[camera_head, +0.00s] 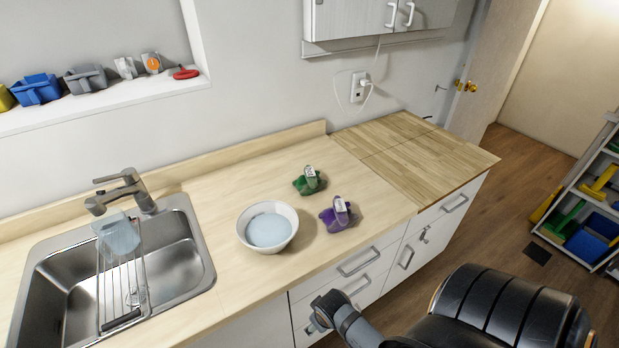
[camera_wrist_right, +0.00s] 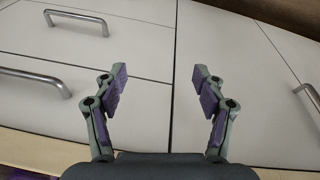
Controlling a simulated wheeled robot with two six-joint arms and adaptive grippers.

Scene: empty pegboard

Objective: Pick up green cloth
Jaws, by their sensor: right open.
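The green cloth (camera_head: 308,182) lies crumpled on the light wood counter, with a small white tag on it. It is behind a purple cloth (camera_head: 338,215) and to the right of a white bowl. My right gripper (camera_wrist_right: 158,92) is open and empty in the right wrist view, with its fingers in front of white drawer fronts. In the head view part of my right arm shows at the bottom, below the counter edge and well apart from the green cloth. My left gripper does not show.
The white bowl (camera_head: 267,227) with bluish contents stands left of the cloths. A sink (camera_head: 190,281) with faucet (camera_head: 127,190) and rack is at the left. Drawers with handles (camera_head: 357,262) are below the counter. A wooden board (camera_head: 420,155) at the right is clear.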

